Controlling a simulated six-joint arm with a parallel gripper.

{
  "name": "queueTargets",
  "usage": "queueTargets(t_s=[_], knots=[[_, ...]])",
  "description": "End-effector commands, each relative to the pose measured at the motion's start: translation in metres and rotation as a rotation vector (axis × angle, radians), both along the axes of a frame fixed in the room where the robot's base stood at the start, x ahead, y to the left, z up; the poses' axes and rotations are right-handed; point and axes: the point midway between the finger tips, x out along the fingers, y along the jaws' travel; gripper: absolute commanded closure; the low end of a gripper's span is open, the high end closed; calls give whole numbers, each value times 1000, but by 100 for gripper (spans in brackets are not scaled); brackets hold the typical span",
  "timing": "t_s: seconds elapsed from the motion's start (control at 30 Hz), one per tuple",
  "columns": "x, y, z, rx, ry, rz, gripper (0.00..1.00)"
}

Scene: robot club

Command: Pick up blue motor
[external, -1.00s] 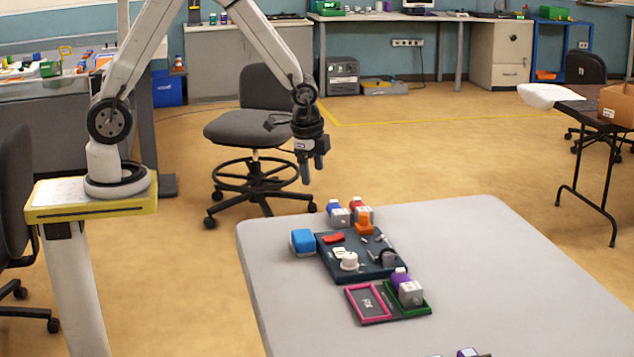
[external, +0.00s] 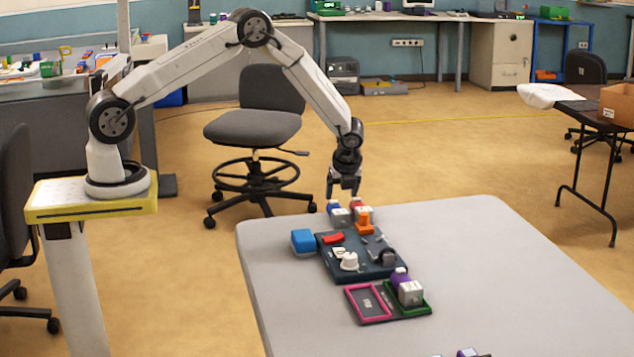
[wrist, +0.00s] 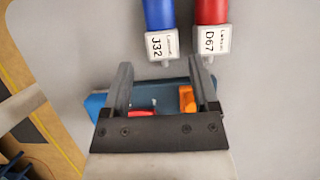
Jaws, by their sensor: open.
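The blue motor (external: 334,206) lies near the table's far end, with a blue body and a grey end block. In the wrist view the blue motor (wrist: 159,14) is at the top edge, cut off, with label J32. The red motor (external: 357,204) lies just right of it; the wrist view shows the red motor (wrist: 212,12) with label D67. My gripper (external: 343,190) is open and empty, pointing down above the motors. In the wrist view my gripper (wrist: 159,65) has the blue motor's small shaft between its fingertips in the picture, its body beyond them.
A dark tray (external: 330,267) holds an orange part (external: 364,225), a red part and white pieces. A blue block (external: 303,242) sits left of it. A purple motor (external: 401,277) lies nearer the front. The table's right side (external: 480,250) is clear.

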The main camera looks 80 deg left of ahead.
Motion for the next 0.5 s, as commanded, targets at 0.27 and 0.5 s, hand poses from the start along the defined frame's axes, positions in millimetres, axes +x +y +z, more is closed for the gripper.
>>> queueTargets(t_s=[0.27, 0.5], knots=[[0, 4, -9, -1, 1, 1, 24], [0, 9, -23, -2, -1, 3, 24]])
